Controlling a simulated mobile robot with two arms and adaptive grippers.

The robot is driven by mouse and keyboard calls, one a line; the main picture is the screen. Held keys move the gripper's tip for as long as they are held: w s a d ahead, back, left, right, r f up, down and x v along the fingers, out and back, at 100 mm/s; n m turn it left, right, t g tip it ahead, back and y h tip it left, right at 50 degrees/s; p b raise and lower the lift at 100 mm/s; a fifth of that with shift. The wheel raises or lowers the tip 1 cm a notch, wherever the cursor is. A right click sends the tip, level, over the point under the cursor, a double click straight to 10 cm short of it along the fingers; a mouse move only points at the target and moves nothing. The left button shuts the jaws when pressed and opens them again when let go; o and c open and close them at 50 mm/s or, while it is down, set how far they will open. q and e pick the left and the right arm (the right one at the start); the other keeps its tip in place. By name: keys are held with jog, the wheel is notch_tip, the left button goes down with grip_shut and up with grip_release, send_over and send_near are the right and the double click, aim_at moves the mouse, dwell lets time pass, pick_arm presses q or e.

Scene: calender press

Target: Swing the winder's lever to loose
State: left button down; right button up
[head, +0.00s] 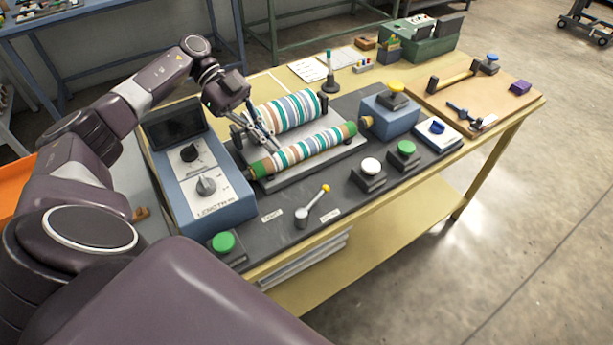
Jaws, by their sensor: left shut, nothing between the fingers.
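The lever (312,205) is a grey arm with a yellow knob. It lies on the dark bench top in front of the rollers, its knob pointing to the back right from a round grey pivot. Small labels lie on either side, one to the left (271,215) and one to the right (331,215), too small to read. The winder's striped front roller (305,148) and back roller (287,112) sit on a grey base. My left gripper (272,146) is shut and empty over the rollers' left end, behind the lever and apart from it. My right gripper is out of view.
A blue control box (205,195) with knobs stands left of the rollers. A green button (223,242) is at the front left. White (370,166) and green (406,148) buttons stand right of the lever. A blue box with a yellow button (390,118) is behind them.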

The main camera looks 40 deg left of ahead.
pick_arm(q)
jog(key=b, duration=0.2)
send_near(313, 205)
jog(key=d+f, duration=0.1)
jog(key=w+d+f+b, duration=0.1)
jog(key=w+d+f, duration=0.1)
jog(key=shift+w+d+f, duration=0.25)
jog(key=shift+d, duration=0.15)
jog(key=shift+d+f+b, duration=0.1)
jog(key=shift+d+b, duration=0.2)
jog(key=shift+b, duration=0.1)
jog(key=shift+d+f, duration=0.15)
jog(key=shift+d, duration=0.05)
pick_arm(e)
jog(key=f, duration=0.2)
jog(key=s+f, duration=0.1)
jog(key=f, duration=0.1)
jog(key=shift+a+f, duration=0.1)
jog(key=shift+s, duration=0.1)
